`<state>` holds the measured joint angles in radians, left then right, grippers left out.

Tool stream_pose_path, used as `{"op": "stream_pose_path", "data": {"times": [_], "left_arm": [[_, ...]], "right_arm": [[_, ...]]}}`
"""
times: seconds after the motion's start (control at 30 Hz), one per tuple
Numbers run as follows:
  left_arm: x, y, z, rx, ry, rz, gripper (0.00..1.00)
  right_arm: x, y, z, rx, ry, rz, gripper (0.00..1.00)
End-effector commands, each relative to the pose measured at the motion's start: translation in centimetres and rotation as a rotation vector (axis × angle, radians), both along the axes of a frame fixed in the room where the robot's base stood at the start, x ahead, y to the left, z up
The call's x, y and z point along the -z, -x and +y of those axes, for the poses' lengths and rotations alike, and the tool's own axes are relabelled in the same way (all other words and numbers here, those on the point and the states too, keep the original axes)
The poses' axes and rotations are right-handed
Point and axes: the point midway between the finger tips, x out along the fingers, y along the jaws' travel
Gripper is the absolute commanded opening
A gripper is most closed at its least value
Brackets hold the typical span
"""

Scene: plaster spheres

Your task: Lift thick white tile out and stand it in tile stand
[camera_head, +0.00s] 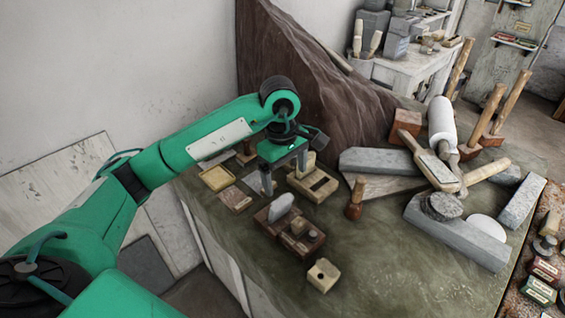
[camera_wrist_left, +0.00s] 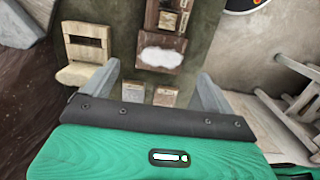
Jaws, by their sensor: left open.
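A whitish tile with a rounded top (camera_head: 281,206) stands in a dark brown wooden box (camera_head: 268,226). In the left wrist view the white tile (camera_wrist_left: 162,58) shows beyond my fingers, in the brown box. A pale wooden block with dark slots (camera_head: 318,187), perhaps the tile stand, is behind the box; it also shows in the left wrist view (camera_wrist_left: 88,48). My left gripper (camera_head: 285,176) is open, fingers spread, pointing down behind the tile and beside the slotted block. In the left wrist view its fingers (camera_wrist_left: 155,90) hold nothing. My right gripper is out of view.
Shallow trays (camera_head: 217,178) lie left of the gripper. A small pale block with a hole (camera_head: 323,275) is in front. A small wooden-handled tool (camera_head: 355,198) stands right of the slotted block. Grey stone slabs (camera_head: 456,234) and mallets fill the right.

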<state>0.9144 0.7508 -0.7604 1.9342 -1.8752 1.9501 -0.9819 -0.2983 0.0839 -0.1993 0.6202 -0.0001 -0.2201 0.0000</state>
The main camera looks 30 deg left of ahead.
Motion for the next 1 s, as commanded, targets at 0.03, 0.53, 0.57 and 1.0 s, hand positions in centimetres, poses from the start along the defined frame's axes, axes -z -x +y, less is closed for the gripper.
{"op": "stream_pose_path", "data": {"times": [0.03, 0.53, 0.57, 1.0], "left_arm": [[-0.4, -0.2, 0.9, -0.004, -0.038, -0.003, 0.89], [3.7, -0.1, 1.8, -0.005, -0.080, 0.006, 0.89], [4.3, -0.1, 1.8, -0.005, -0.078, 0.006, 0.89], [11.6, -0.1, 1.8, -0.007, -0.079, 0.003, 0.89]], "right_arm": [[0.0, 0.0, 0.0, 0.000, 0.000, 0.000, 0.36], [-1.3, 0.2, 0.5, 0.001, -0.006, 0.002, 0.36], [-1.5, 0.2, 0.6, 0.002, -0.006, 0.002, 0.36], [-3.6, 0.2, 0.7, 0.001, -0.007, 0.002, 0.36]]}}
